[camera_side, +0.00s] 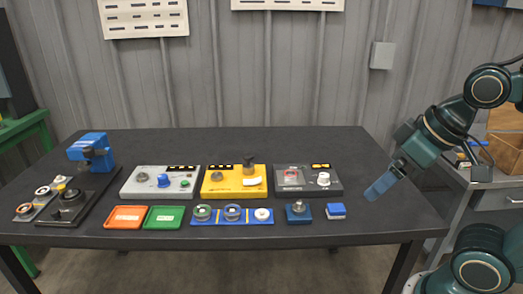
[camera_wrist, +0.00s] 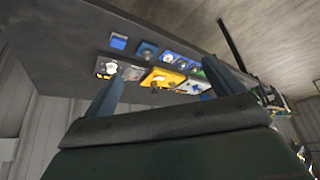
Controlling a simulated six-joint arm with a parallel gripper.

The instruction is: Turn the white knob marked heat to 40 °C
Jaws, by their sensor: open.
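The white knob (camera_side: 323,179) stands on the right part of a dark grey box (camera_side: 308,188), the rightmost of three boxes on the table. The same white knob shows in the wrist view (camera_wrist: 111,67), close beside one finger. Its marking and pointer setting are too small to read. My gripper (camera_side: 372,192) is to the right of the dark box, above the table's right side, tilted down to the left and apart from the knob. In the wrist view its two fingers (camera_wrist: 106,96) are spread with nothing between them touching.
A yellow box (camera_side: 234,190) and a light grey box (camera_side: 137,187) stand left of the dark box.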

